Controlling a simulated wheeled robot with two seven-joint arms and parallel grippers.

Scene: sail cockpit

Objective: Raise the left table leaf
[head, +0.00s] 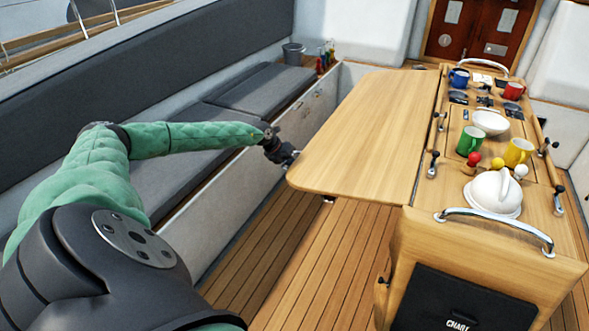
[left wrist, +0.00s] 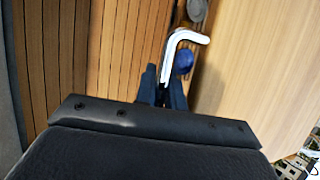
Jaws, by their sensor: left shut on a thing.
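The left table leaf (head: 370,130) is a pale wooden panel along the left side of the cockpit table (head: 425,190). It stands out to the left, roughly level with the tabletop; a small tilt is hard to judge. My left gripper (head: 290,155) is at the leaf's outer edge, near its front corner. In the left wrist view my gripper's dark fingers (left wrist: 163,88) are shut on a silver bent bar (left wrist: 180,38) beside the leaf's wooden face (left wrist: 255,70). The exact contact is partly hidden. My right gripper is not in view.
A grey cushioned bench (head: 190,150) runs along the left. Slatted floor (head: 300,260) lies clear below the leaf.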

